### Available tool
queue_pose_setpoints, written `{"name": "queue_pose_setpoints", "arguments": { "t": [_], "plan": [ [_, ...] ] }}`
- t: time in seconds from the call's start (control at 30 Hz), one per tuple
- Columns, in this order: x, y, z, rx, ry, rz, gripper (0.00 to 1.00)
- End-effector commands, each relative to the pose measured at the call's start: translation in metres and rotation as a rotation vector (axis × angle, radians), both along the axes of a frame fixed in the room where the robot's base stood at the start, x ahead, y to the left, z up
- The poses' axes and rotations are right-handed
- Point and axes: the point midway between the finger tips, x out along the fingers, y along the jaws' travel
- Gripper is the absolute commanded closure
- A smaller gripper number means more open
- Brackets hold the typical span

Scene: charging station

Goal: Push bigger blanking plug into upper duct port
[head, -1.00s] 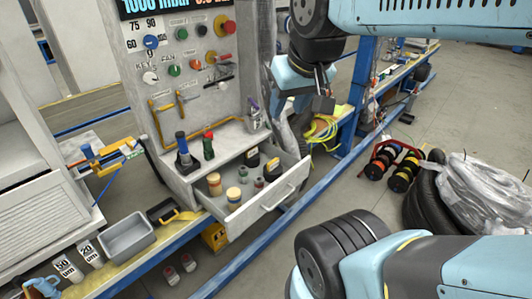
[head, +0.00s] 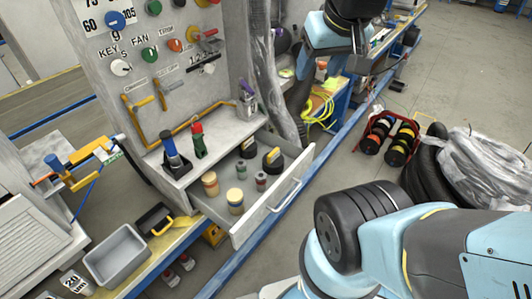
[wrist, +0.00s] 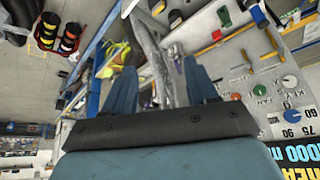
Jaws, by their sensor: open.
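I cannot tell which is the bigger blanking plug. All stand apart from my gripper. I cannot make out the upper duct port with certainty. My gripper (wrist: 160,88) is open in the wrist view, with nothing between its two blue-grey fingers. In the head view my arm is at the top, right of the control panel (head: 170,70) and beyond the drawer.
A grey bin (head: 118,256) is at lower left. A red rack (head: 390,137) with black spools and a plastic-wrapped bundle (head: 485,165) are on the floor at right.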

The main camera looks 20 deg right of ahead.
Motion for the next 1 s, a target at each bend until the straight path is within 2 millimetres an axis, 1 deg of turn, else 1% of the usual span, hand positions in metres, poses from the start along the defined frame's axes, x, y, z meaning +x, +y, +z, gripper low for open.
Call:
{"name": "queue_pose_setpoints", "arguments": {
  "t": [0.03, 0.07, 0.13, 0.17, 0.27, 0.4, 0.43, 0.57, 0.77, 0.87, 1.0],
  "plan": [
    [0.005, 0.0, -0.002, -0.005, 0.01, 0.005, 0.37],
    [0.009, 0.0, -0.003, -0.008, 0.015, 0.009, 0.34],
    [0.021, -0.012, -0.006, -0.019, 0.03, 0.025, 0.28],
    [0.027, -0.013, -0.008, -0.025, 0.04, 0.032, 0.25],
    [0.051, -0.014, -0.017, -0.047, 0.069, 0.061, 0.15],
    [0.084, -0.015, -0.033, -0.077, 0.113, 0.106, 0.02],
    [0.091, -0.015, -0.037, -0.083, 0.121, 0.116, 0.0],
    [0.121, -0.016, -0.057, -0.105, 0.161, 0.159, 0.0],
    [0.164, -0.017, -0.095, -0.132, 0.221, 0.229, 0.0],
    [0.183, -0.017, -0.117, -0.143, 0.251, 0.267, 0.0],
    [0.209, -0.017, -0.152, -0.155, 0.292, 0.322, 0.0]
  ]
}}
